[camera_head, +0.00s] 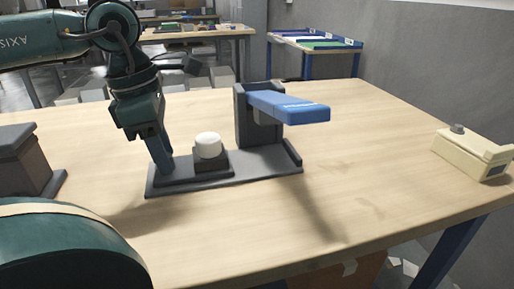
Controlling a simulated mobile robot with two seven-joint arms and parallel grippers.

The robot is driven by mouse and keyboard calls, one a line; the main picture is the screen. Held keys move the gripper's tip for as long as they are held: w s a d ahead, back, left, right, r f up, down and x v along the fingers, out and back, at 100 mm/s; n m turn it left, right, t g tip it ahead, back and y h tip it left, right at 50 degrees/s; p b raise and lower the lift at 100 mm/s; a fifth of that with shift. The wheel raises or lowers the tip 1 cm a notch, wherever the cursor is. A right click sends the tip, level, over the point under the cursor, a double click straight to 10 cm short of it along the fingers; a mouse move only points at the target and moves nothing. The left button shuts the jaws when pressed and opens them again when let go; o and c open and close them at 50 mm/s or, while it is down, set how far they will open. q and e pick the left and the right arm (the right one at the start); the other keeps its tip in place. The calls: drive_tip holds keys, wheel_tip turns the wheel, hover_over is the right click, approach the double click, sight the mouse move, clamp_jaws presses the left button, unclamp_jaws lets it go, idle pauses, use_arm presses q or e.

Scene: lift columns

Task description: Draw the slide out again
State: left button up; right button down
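A fixture with a dark grey base plate (265,163) stands on the table. On it is the slide, a dark block (212,165) with a white rounded part (208,146) sitting on top. The slide is out to the left of the upright column (243,115), clear of the blue lever arm (290,106) that reaches to the right. My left gripper (163,164) points down at the left end of the base plate, left of the white part. Its fingers look close together, and what lies between them is hidden. My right gripper is out of view.
The wooden table (345,180) is clear in front and to the right. A cream box (474,154) with a grey knob sits at the right edge. A dark grey box (22,160) stands at the left. Other tables are behind.

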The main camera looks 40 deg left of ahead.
use_arm(q)
drive_tip(key=shift+o, duration=0.3)
drive_tip(key=shift+r+p, duration=2.35)
drive_tip(key=shift+r, duration=0.6)
